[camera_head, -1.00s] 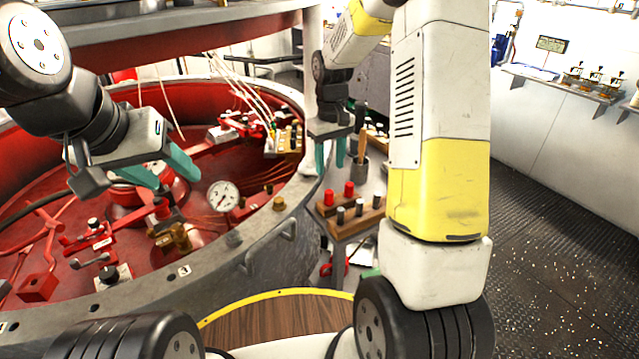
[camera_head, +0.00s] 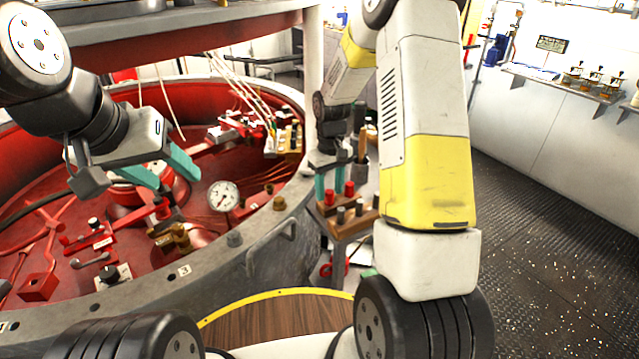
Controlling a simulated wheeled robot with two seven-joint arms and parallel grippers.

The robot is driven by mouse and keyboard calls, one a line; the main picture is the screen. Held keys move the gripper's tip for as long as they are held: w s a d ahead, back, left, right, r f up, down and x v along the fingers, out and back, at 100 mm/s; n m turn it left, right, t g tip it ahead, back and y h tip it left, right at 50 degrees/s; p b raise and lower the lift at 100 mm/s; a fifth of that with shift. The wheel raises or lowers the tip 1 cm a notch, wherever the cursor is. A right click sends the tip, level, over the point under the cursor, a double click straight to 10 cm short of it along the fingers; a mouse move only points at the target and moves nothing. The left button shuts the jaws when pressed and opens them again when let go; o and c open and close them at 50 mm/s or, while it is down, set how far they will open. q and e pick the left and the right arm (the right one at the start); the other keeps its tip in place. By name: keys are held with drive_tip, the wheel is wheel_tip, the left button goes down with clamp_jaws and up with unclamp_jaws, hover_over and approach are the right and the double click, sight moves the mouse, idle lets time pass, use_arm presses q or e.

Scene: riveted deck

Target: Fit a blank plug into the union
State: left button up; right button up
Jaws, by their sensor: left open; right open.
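A wooden block (camera_head: 349,226) on a small side stand holds plugs: red-topped ones (camera_head: 349,188) at the back and dark-topped ones (camera_head: 341,215) along the front. I cannot tell which is the blank plug. My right gripper (camera_head: 332,187) points down, open, with its teal fingers around or just behind the red plugs; contact cannot be told. A brass fitting (camera_head: 180,238), possibly the union, sits inside the red-lined round vessel near its front rim. My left gripper (camera_head: 170,170) is open and empty above the vessel, up and left of the brass fitting.
A round pressure gauge (camera_head: 223,196) stands right of the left gripper. The vessel's grey rim (camera_head: 215,265) with a handle lies between the brass fitting and the stand. Red valves and levers (camera_head: 95,238) fill the vessel's left side. A cup of tools stands behind the block.

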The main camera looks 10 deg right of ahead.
sight(329, 191)
clamp_jaws()
drive_tip(key=shift+r, duration=0.1)
drive_tip(key=shift+r, duration=2.2)
